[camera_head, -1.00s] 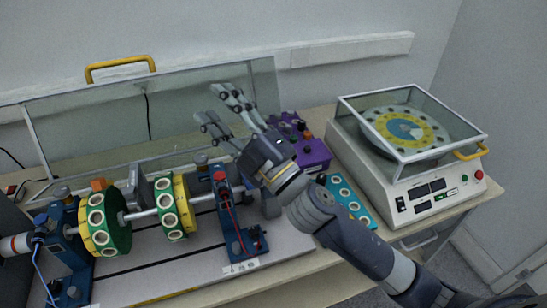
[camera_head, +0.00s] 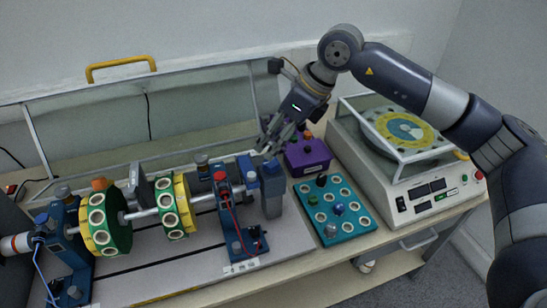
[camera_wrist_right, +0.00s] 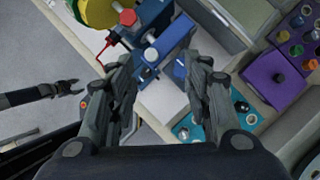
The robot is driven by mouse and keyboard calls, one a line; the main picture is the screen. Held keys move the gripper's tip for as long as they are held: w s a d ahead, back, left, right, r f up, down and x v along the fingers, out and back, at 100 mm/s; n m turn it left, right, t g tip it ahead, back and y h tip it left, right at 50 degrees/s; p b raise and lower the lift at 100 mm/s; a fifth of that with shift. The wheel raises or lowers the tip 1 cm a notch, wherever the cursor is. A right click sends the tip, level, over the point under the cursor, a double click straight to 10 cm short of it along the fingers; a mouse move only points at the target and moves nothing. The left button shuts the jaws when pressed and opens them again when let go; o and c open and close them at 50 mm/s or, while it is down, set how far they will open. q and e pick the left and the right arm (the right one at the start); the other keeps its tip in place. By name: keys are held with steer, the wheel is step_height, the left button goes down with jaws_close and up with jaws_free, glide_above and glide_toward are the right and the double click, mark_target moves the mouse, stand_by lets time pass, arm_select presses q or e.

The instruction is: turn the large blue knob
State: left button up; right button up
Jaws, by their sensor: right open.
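A blue block-like part (camera_head: 270,170) tops a grey housing at the right end of the rotor rig; I cannot tell whether it is the large blue knob. A small blue knob (camera_head: 338,209) stands in the teal tray (camera_head: 345,236). My right gripper (camera_head: 268,147) is open and empty, pointing down just above the rig's right end. In the right wrist view its fingers (camera_wrist_right: 160,64) are apart, with blue parts (camera_wrist_right: 170,45) of the rig beyond them. My left gripper (camera_wrist_right: 76,88) shows small at the left of that view, its jaws apart, far from the rig.
The rotor rig carries two green-and-yellow discs (camera_head: 104,225) and a blue bearing stand (camera_head: 232,220) with a red knob. A clear guard panel (camera_head: 90,125) rises behind. A purple box (camera_head: 308,156) and a balancing machine (camera_head: 400,190) stand to the right.

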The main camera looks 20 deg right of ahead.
mark_target(273, 162)
steer(key=shift+h, duration=0.8)
steer(key=w+f+p, duration=0.1)
steer(key=f, duration=0.1)
steer(key=w+f+p, duration=0.1)
steer(key=f, duration=0.2)
steer(key=w+d+f+p, duration=0.1)
steer(key=f, duration=0.2)
steer(key=shift+f, duration=0.2)
steer(key=shift+w+f, duration=0.2)
steer(key=shift+f, duration=0.3)
steer(key=shift+c, duration=0.3)
steer(key=c, duration=0.7)
